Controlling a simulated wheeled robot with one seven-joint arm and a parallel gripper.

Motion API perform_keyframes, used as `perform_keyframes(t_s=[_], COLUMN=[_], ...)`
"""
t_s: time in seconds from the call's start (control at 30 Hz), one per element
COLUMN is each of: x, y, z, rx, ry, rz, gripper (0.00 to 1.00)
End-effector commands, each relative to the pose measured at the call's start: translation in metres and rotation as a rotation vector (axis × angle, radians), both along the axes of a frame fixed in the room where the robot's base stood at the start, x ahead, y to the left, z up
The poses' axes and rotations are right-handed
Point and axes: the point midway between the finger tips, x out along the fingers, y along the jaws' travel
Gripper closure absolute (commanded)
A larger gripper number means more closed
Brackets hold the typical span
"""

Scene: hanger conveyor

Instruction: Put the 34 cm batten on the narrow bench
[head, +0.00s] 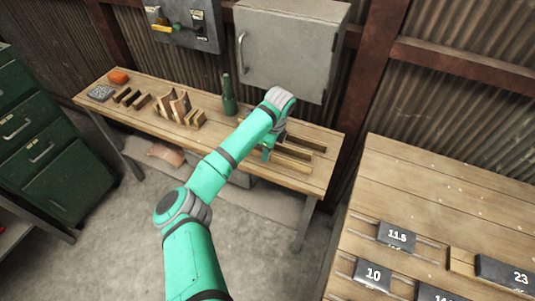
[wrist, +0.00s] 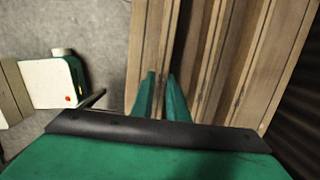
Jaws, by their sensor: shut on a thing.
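The narrow bench (head: 225,150) stands along the back wall in the head view. My gripper (head: 267,154) is low over its right part, beside several long thin battens (head: 300,153). In the wrist view my gripper (wrist: 162,78) has its two green fingers close together, shut on a long wooden batten (wrist: 155,35). The batten runs up the picture between the fingertips, close to the bench's wood. I see no size mark on it, so its length cannot be read. My arm partly hides the bench and the batten in the head view.
Wooden blocks (head: 180,105), a green bottle (head: 228,95) and an orange item (head: 118,77) stand on the narrow bench. A grey cabinet (head: 285,45) hangs above. At right, a wider bench (head: 440,190) bears number plates such as 11.5 (head: 397,236). Green drawers (head: 40,140) stand at left.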

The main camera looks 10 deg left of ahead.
Motion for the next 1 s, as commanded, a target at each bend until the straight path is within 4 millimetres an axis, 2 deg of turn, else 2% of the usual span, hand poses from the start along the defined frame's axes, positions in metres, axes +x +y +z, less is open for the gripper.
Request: perform_keyframes(t_s=[0.1, 0.43, 0.47, 0.5, 0.53, 0.83, 1.0], x=[0.0, 0.0, 0.0, 0.0, 0.0, 0.0, 0.0], y=[0.0, 0.0, 0.0, 0.0, 0.0, 0.0, -0.002], z=[-0.009, -0.011, -0.011, -0.011, -0.011, -0.01, 0.003], rx=[0.0, -0.001, -0.001, 0.0, 0.0, 0.0, 0.001], ry=[-0.001, -0.001, -0.001, -0.001, -0.001, -0.001, -0.002], rz=[0.0, 0.0, 0.0, 0.0, 0.0, 0.0, 0.0], gripper=[1.0, 1.0, 0.82, 0.72, 0.68, 0.68, 0.68])
